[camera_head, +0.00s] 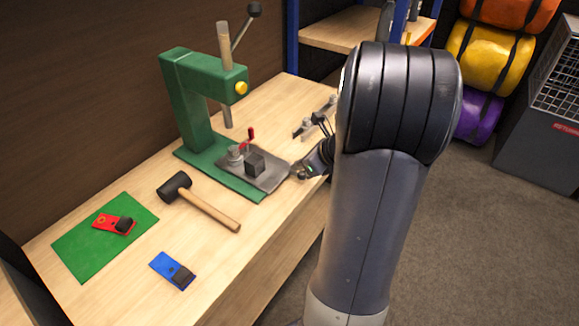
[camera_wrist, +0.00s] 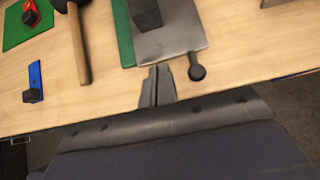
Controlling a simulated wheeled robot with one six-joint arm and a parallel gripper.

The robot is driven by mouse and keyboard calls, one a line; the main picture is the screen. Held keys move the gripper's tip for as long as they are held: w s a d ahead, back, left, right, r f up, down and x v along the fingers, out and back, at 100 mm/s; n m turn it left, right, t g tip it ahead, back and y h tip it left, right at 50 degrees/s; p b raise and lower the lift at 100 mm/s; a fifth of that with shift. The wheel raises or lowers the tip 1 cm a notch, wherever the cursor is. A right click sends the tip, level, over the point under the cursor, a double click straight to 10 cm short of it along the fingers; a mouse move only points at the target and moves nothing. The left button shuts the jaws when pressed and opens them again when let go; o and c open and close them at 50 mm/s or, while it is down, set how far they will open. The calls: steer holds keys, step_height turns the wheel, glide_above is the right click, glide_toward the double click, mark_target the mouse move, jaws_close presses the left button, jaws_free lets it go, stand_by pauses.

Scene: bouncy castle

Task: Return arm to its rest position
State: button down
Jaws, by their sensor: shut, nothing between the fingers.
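My arm rises in front of the workbench in the head view and hides part of its right side. My gripper (camera_head: 318,160) shows only partly there, beside the grey plate of the green press. In the wrist view my gripper (camera_wrist: 157,85) is shut, its two fingers together with nothing between them. It is over the bench's front edge, close to the grey plate (camera_wrist: 183,32) and left of a dark round knob (camera_wrist: 196,72). I cannot tell whether the fingers touch the bench.
The green press (camera_head: 190,105) stands on the wooden bench (camera_head: 100,285). A mallet (camera_head: 208,208), a blue tag (camera_head: 160,263) and a red tag (camera_head: 104,223) on a green mat (camera_head: 75,250) lie left. Shelving (camera_head: 340,28), rolled bundles (camera_head: 490,60) and a grey bin (camera_head: 535,145) stand behind. Carpet is clear at right.

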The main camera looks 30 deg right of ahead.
steer(key=shift+s+d+r, duration=0.15)
steer(key=shift+s+r, duration=0.2)
